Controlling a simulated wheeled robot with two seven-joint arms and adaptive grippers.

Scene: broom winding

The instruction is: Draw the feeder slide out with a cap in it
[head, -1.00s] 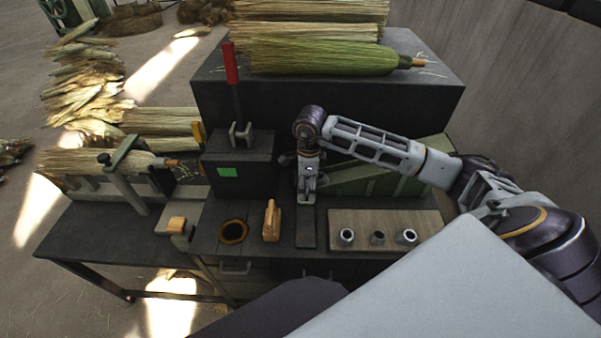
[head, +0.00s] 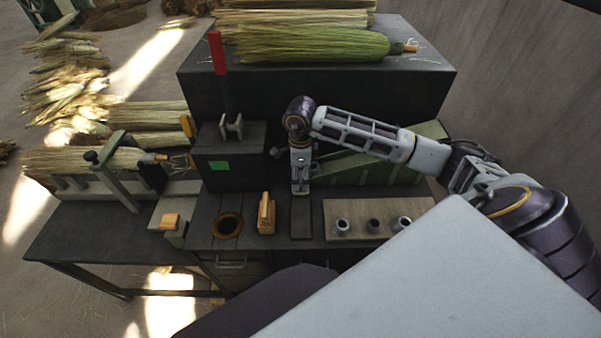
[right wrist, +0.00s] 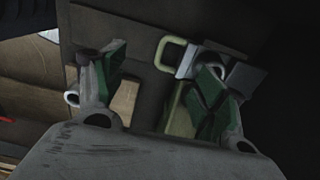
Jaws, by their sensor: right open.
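The green feeder (head: 380,168) stands at the back right of the bench, with a sloping pale green top, partly behind my right arm. My right gripper (head: 300,187) points down at the feeder's left end, above the dark strip (head: 302,220). In the right wrist view its green-padded fingers (right wrist: 160,85) are spread, with nothing held between them. A pale green loop handle (right wrist: 172,54) shows between and beyond them. A grey ring-shaped part (right wrist: 226,70), perhaps a cap, lies by the right-hand finger, partly hidden. My left gripper is out of view.
Several grey caps, such as one (head: 342,226), stand on a wooden board (head: 350,207) to the right. A wooden block (head: 266,214) and a rust-rimmed hole (head: 228,226) are left of the strip. A dark box with a red-handled lever (head: 218,55) stands further left.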

